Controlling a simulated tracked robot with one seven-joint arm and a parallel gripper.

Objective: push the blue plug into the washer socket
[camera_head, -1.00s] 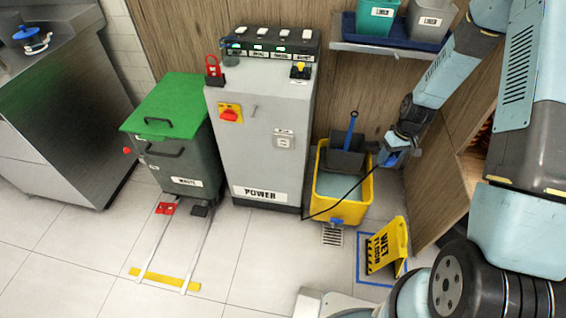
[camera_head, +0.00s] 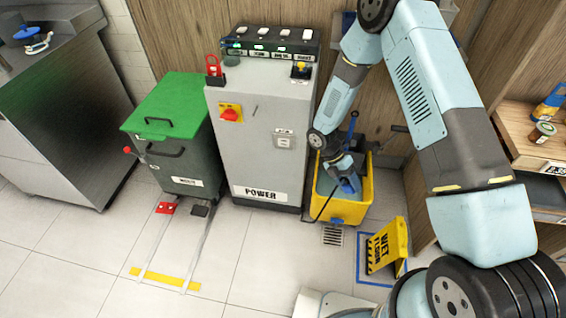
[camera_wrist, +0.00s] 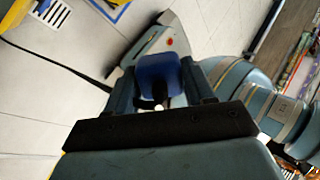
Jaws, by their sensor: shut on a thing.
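The wrist view shows the blue plug (camera_wrist: 158,72) between my gripper's fingers (camera_wrist: 162,90). A black cable (camera_wrist: 62,62) runs off to the left of the plug. A small grey socket plate (camera_head: 284,141) with a label above it is on the front of the grey power cabinet (camera_head: 253,165). The label is too small to read. The plug is apart from the plate, to its right and lower.
The yellow mop bucket (camera_head: 357,207) stands close right of the cabinet. A yellow wet-floor sign (camera_head: 384,247) stands in front of it. A green-lidded waste bin (camera_head: 180,150) is left of the cabinet. The floor ahead of the cabinet is clear.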

